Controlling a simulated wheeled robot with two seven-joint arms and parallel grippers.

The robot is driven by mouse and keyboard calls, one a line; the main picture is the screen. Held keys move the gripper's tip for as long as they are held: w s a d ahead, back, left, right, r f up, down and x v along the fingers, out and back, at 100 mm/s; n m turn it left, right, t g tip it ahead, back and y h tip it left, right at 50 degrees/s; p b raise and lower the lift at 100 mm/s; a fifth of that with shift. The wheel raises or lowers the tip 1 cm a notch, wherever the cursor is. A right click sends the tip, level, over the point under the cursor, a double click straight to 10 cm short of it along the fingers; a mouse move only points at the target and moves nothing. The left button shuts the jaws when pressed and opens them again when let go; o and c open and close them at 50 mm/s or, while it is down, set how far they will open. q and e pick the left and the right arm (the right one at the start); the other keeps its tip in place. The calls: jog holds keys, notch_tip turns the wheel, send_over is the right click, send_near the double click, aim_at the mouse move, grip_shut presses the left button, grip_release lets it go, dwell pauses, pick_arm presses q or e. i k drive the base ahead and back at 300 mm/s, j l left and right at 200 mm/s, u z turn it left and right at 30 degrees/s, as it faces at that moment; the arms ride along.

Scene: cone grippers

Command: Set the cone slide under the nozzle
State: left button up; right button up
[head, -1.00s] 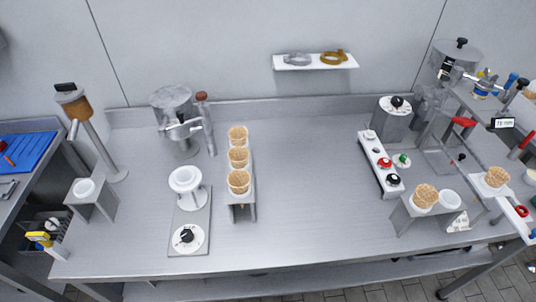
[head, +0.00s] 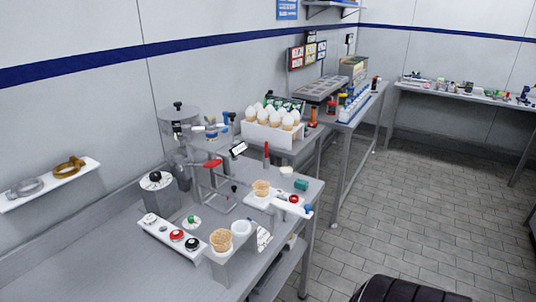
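In the head view, a white slide (head: 258,202) with a waffle cone (head: 261,187) standing in it lies at the right end of the near steel table. A red knob (head: 294,198) and a blue knob (head: 308,208) are at its right end. A metal hopper machine (head: 180,122) with blue-knobbed fittings stands behind to the left. I cannot make out which small part is the nozzle. The cone does not stand directly below the hopper. A red-handled frame (head: 212,164) stands between them. Neither of my grippers is in view.
A stand holds a second waffle cone (head: 220,239) and a white cup (head: 241,229). A white control strip (head: 172,238) with coloured knobs lies to its left. A white rack (head: 272,136) of filled cones is behind.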

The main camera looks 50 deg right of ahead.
aim_at(261, 203)
jog(key=z, duration=1.7)
